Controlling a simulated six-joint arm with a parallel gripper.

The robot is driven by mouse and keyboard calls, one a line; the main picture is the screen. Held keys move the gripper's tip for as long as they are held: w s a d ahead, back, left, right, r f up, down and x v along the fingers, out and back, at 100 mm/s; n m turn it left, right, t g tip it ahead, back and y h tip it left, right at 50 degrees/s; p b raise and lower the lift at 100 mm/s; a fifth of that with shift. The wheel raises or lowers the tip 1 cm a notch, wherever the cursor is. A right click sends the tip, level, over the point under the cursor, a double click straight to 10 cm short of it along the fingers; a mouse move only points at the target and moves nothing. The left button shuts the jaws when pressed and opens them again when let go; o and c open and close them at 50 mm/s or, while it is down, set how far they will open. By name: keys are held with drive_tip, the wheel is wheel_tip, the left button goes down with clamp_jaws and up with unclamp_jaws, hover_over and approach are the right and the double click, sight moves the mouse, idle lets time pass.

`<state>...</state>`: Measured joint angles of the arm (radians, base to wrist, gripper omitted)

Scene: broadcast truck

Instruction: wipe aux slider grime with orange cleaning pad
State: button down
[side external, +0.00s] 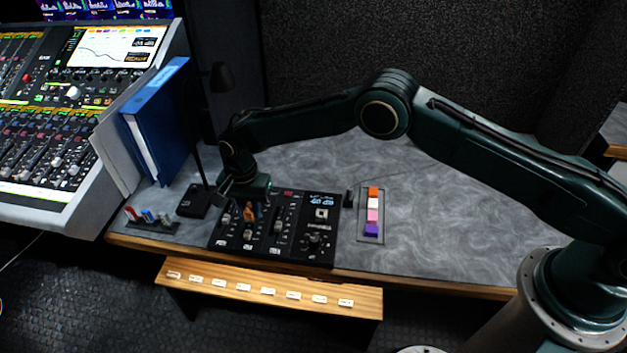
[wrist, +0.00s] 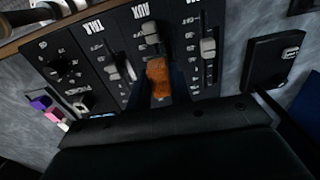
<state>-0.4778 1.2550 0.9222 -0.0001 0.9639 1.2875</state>
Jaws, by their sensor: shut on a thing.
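My gripper (side external: 250,200) is shut on the orange cleaning pad (side external: 249,212), low over the black control panel (side external: 318,258). In the wrist view the orange pad (wrist: 159,78) juts from the jaws over the middle slider strip, just below a grey slider knob (wrist: 150,31). This strip appears to be labelled AUX, but the lettering is small. I cannot tell whether the pad touches the panel. Other slider knobs stand on both sides. The gripper body hides the near part of the panel, and no grime can be made out.
A desk lamp (side external: 197,195) and blue binder (side external: 160,120) stand left of the panel. A tray with coloured blocks (side external: 372,216) lies to the right. A wooden ledge (side external: 270,292) with white labels runs along the front. The grey desktop (side external: 440,240) is clear at right.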

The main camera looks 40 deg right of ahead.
drive_tip(key=shift+f, duration=0.85)
drive_tip(key=shift+w+d+f, duration=0.3)
drive_tip(key=shift+f, duration=0.2)
drive_tip(key=shift+w+d+f, duration=0.2)
drive_tip(key=shift+w+d, duration=0.95)
drive_tip(key=shift+s+a, duration=1.2)
drive_tip(key=shift+s, duration=0.05)
drive_tip(key=shift+s+a+r, duration=0.1)
drive_tip(key=shift+a+r, duration=0.05)
drive_tip(key=shift+r, duration=0.45)
drive_tip(key=shift+s+a+r, duration=0.1)
drive_tip(key=shift+r, duration=3.35)
drive_tip(key=shift+d, duration=0.1)
